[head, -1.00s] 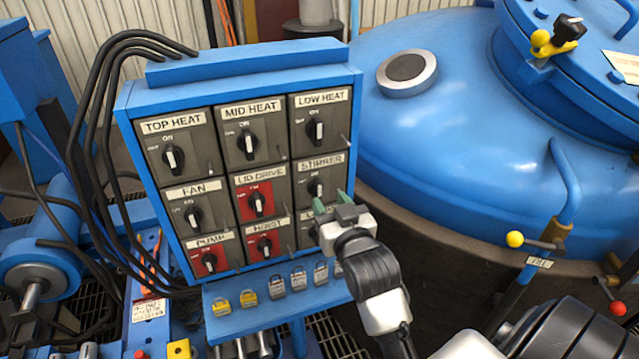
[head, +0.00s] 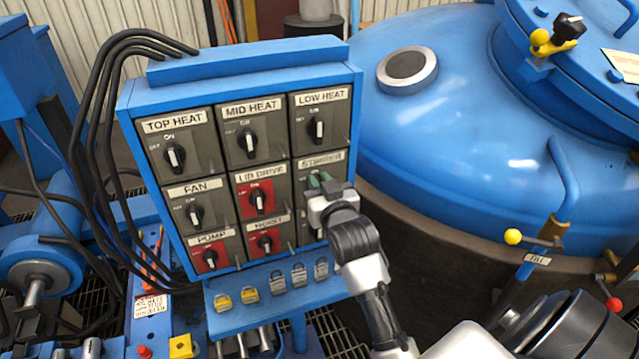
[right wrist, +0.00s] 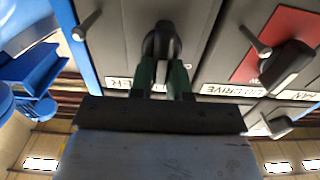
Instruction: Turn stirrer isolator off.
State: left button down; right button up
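The control panel (head: 240,262) stands at the left centre in the head view. Its STIRRER isolator is in the right column, middle row, below LOW HEAT. My right gripper (head: 319,181) covers most of that isolator; its knob is largely hidden there. In the right wrist view, the black stirrer knob (right wrist: 161,40) is at the tips of my right gripper's green fingers (right wrist: 162,68), which are close together on either side of it. They look shut on the knob. Its exact angle is hard to tell. My left gripper is not in view.
Neighbouring knobs are LOW HEAT (head: 316,129), LID DRIVE (head: 259,199) and HOIST (head: 265,243). Several padlocks (head: 278,281) hang on the shelf below the panel. The blue furnace vessel (head: 440,130) is on the right, with a yellow-knobbed lever (head: 513,237) nearer.

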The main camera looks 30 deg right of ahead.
aim_at(305, 186)
grip_shut()
jog(key=n+p, duration=0.2)
jog(key=n, duration=0.1)
jog(key=shift+a+r+p, duration=0.1)
jog(key=shift+a+p, duration=0.2)
jog(key=shift+p, duration=0.1)
jog(key=n+p, duration=0.1)
jog(key=n, duration=0.2)
jog(key=a+f+n+p, duration=0.1)
jog(key=n, duration=0.2)
jog(key=n+p, duration=0.1)
jog(key=n, duration=0.3)
jog(key=shift+w+a+f, duration=0.15)
jog(key=shift+w+f, duration=0.05)
jog(key=shift+w, duration=0.05)
jog(key=shift+f+n+p, duration=0.25)
jog(key=shift+n, duration=0.95)
jog(key=shift+f+n+p, duration=0.2)
jog(key=shift+n+p, duration=0.05)
jog(key=shift+n, duration=0.95)
jog(key=o, duration=0.7)
grip_release()
jog(key=shift+a, duration=0.1)
jog(key=shift+o, duration=0.2)
